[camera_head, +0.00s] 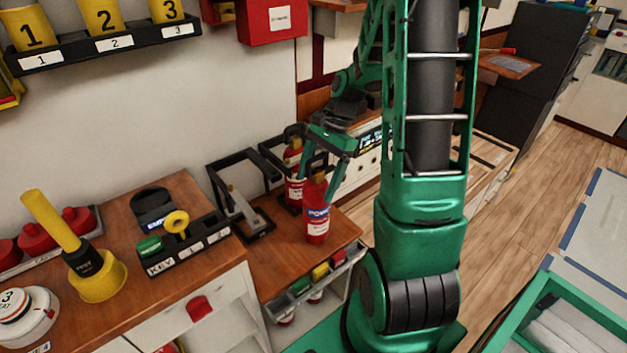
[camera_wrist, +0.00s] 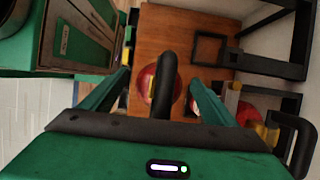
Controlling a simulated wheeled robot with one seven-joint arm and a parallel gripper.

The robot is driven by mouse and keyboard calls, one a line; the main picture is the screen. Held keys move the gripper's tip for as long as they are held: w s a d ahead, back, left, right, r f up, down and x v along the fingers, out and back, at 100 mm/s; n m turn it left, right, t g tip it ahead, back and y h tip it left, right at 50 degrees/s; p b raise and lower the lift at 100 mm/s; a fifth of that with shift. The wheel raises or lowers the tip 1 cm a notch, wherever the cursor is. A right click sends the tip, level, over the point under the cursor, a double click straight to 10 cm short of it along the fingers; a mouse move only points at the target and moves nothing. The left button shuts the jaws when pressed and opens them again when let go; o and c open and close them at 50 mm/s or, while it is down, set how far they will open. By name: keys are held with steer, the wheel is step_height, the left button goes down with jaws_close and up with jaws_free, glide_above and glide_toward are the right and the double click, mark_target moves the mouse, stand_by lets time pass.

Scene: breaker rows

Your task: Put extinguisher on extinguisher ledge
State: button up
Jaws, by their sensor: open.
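A red fire extinguisher (camera_head: 317,222) with a blue label stands upright on a low wooden surface (camera_head: 275,262). My gripper (camera_head: 319,178) is open above it, with its fingers pointing down around the extinguisher's top. In the wrist view, the red extinguisher (camera_wrist: 147,88) and its black handle lie between the two green fingers, with gaps at the sides. Whether a finger touches it, I cannot tell. A second red extinguisher (camera_head: 293,163) stands behind, by a black frame (camera_head: 268,158). I cannot tell which surface is the extinguisher ledge.
Another black frame (camera_head: 240,205) stands left of the extinguisher. A rack of small coloured items (camera_head: 312,282) hangs at the front edge. To the left, a higher counter (camera_head: 140,290) holds a key rack (camera_head: 178,258) and a yellow-handled tool (camera_head: 85,262).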

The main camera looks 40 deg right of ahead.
steer(key=v, duration=1)
steer(key=shift+d+r, duration=0.1)
steer(key=shift+r, duration=0.3)
steer(key=shift+d+r, duration=0.2)
steer(key=shift+r, duration=0.35)
steer(key=shift+s+a+r, duration=0.1)
steer(key=shift+s+r, duration=0.05)
steer(key=s+a+n+h, duration=0.2)
steer(key=s+n, duration=0.3)
steer(key=s, duration=0.5)
steer(key=s+a+n+h, duration=0.2)
steer(key=s+n, duration=0.4)
steer(key=s, duration=0.5)
steer(key=shift+a, duration=0.55)
steer(key=shift+w+r, duration=0.1)
